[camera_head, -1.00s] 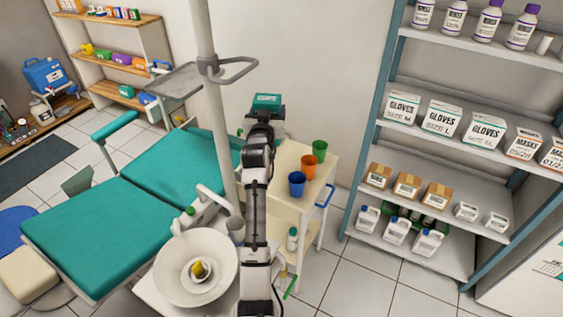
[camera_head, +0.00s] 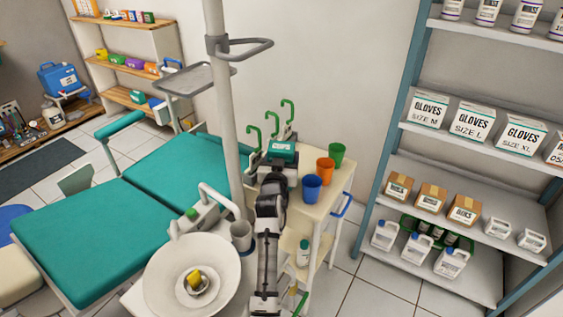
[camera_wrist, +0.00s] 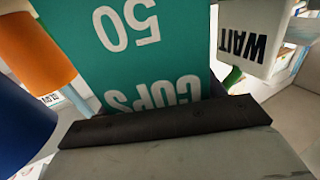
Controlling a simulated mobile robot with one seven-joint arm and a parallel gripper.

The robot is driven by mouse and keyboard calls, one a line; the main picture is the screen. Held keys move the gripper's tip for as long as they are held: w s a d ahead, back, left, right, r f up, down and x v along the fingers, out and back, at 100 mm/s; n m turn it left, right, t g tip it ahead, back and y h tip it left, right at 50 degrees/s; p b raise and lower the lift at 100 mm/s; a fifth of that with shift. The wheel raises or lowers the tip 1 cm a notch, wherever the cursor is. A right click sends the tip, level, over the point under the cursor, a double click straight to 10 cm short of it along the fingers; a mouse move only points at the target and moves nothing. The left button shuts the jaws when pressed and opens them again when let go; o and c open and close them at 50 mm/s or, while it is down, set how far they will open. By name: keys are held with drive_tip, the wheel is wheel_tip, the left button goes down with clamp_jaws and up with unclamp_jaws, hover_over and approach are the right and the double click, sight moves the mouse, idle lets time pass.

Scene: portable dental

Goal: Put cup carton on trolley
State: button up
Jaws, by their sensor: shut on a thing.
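The teal cup carton (camera_head: 282,152) is in my gripper (camera_head: 276,170), at the back left of the cream trolley (camera_head: 336,187) in the head view. In the wrist view its face, lettered "CUPS" and "50", (camera_wrist: 150,55) is upside down, right against the dark gripper pad (camera_wrist: 165,121). My gripper is shut on the carton. The carton is beside the cups, at the trolley's far end. Its underside is hidden, so I cannot tell whether it touches the trolley top.
Blue (camera_head: 312,187), orange (camera_head: 325,168) and green (camera_head: 337,153) cups stand on the trolley right of the carton. Green hooks (camera_head: 288,108) rise behind it. A pale pole (camera_head: 228,130) and the teal chair (camera_head: 100,230) are left. A shelf rack (camera_head: 395,120) stands right.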

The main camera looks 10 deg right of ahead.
drive_tip(key=shift+f, duration=0.15)
drive_tip(key=o, duration=1.1)
drive_tip(key=shift+c, duration=0.2)
